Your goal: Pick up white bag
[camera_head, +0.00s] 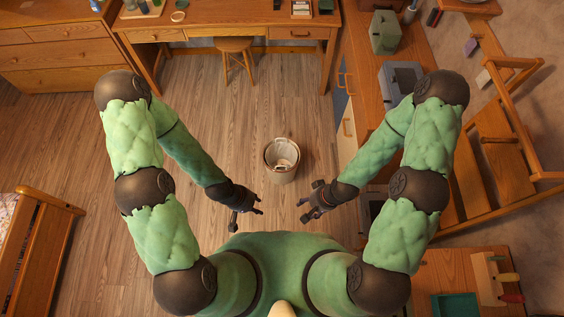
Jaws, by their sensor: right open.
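A whitish bag (285,150) shows inside a round, light-coloured bin (269,166) on the wooden floor, ahead of my body and near the picture's middle. The bag's lower part is hidden by the bin. My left gripper (247,218) is below and left of the bin in the picture, apart from it, with its dark fingers spread and empty. My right gripper (303,211) is below and right of the bin, also open, empty and apart from it.
A wooden desk (225,17) with a stool (235,48) stands at the far side. A drawer chest (60,52) is far left. A wooden cabinet (355,50) and a ladder-like frame (500,140) stand right. Floor around the bin is clear.

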